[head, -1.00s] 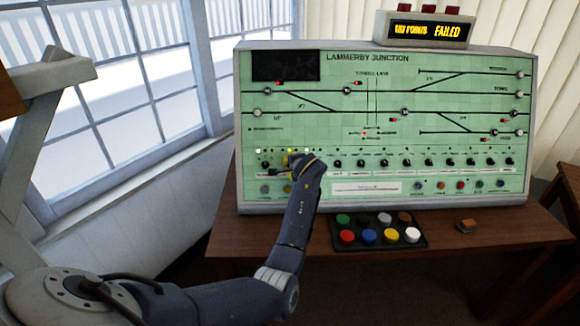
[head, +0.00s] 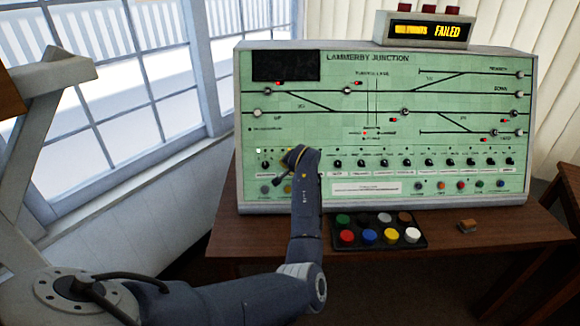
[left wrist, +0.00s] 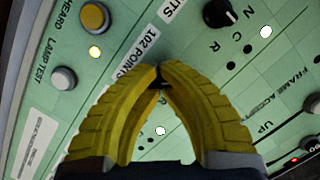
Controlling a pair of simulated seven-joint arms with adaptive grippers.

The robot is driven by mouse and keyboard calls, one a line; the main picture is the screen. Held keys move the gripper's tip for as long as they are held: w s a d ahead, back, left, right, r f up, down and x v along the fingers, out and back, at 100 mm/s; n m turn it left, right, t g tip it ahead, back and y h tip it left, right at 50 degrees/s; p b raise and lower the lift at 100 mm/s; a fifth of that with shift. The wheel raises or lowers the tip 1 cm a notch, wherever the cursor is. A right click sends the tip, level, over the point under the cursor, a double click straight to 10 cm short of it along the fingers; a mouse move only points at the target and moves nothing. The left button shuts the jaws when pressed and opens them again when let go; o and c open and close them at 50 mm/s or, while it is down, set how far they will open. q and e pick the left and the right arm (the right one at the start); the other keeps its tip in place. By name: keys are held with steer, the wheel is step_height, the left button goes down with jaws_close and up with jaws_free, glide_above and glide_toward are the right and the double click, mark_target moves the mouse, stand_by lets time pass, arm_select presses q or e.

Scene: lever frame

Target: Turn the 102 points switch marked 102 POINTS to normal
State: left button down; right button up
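The 102 points switch (left wrist: 158,83) is mostly hidden; a small dark part shows between my yellow fingertips in the left wrist view, beside the label reading 102 POINTS (left wrist: 137,50). My left gripper (left wrist: 160,73) has its fingertips closed together at the panel and appears shut on this switch. Its turned position cannot be read. In the head view my left gripper (head: 287,157) is largely covered by its own wrist at the left end of the switch row. My right gripper is not in view.
The green Lammerby Junction panel (head: 300,125) stands on a wooden table (head: 480,235). A neighbouring black knob (left wrist: 220,12) is close to the fingers. A lit display (head: 430,31) reads FAILED. A tray of coloured buttons (head: 380,243) and a small brown block (head: 468,226) lie in front.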

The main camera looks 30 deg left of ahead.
arm_select(q)
steer(key=shift+s+a+f, duration=0.2)
steer(key=shift+f, duration=0.1)
steer(key=c, duration=1.6)
jaws_free()
steer(key=o, duration=0.5)
steer(key=shift+a, duration=0.15)
steer(key=shift+c, duration=0.2)
steer(key=shift+d+r, duration=0.3)
steer(key=shift+d, duration=0.05)
steer(key=shift+v, duration=3.6)
steer(key=shift+f, duration=0.1)
